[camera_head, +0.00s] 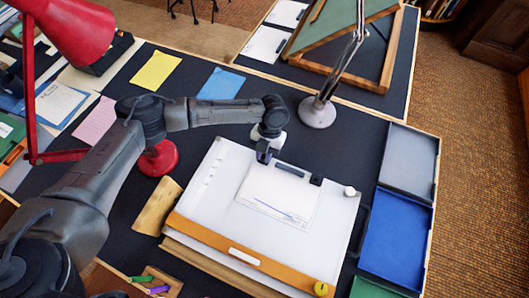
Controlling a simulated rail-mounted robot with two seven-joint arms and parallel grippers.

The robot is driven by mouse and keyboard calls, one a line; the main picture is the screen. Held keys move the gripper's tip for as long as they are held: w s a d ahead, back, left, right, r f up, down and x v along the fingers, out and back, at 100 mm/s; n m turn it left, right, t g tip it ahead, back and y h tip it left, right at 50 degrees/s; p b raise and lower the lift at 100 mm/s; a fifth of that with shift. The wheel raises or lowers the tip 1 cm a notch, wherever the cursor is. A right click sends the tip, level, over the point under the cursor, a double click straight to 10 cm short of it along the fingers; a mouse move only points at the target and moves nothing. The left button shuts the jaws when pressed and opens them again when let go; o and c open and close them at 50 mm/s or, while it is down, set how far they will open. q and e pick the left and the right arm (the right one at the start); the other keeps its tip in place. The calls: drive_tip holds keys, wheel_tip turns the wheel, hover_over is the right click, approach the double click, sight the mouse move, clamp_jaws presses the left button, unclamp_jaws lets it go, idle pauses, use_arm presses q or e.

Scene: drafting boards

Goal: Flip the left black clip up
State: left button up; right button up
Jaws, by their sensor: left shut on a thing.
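A white drafting board (223,217) stands on the dark desk, with a sheet of drawing paper (265,194) on it. A right black clip (316,180) sits at the sheet's top right corner. A dark bar (290,170) lies along the top edge, between the two corners. My left gripper (264,158) points down at the sheet's top left corner and is shut on the left black clip, which its fingers mostly hide. I cannot tell the clip's tilt. My right gripper is out of view.
A red lamp base (158,158) stands left of the board, and a grey lamp base (317,112) behind it. Blue (396,236) and grey (409,162) trays lie at the right. A yellow knob (320,289) and white knob (350,191) sit on the board's edges.

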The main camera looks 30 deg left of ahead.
use_arm(q)
clamp_jaws()
drive_tip(key=g, duration=0.1)
drive_tip(key=w+g+b, duration=0.1)
drive_tip(key=g, duration=0.1)
drive_tip(key=shift+w+g+h, duration=0.1)
drive_tip(key=shift+g+h, duration=0.2)
drive_tip(key=shift+w+a+r+g, duration=0.1)
drive_tip(key=shift+w+r+g, duration=0.15)
drive_tip(key=shift+g, duration=0.55)
drive_tip(key=shift+w+g, duration=0.2)
drive_tip(key=shift+g, duration=0.2)
drive_tip(key=shift+a+f+g+p, duration=0.1)
drive_tip(key=shift+g+p, duration=0.2)
drive_tip(key=shift+g, duration=0.1)
drive_tip(key=o, duration=0.8)
unclamp_jaws()
drive_tip(key=shift+c, duration=0.2)
drive_tip(key=shift+w, duration=0.1)
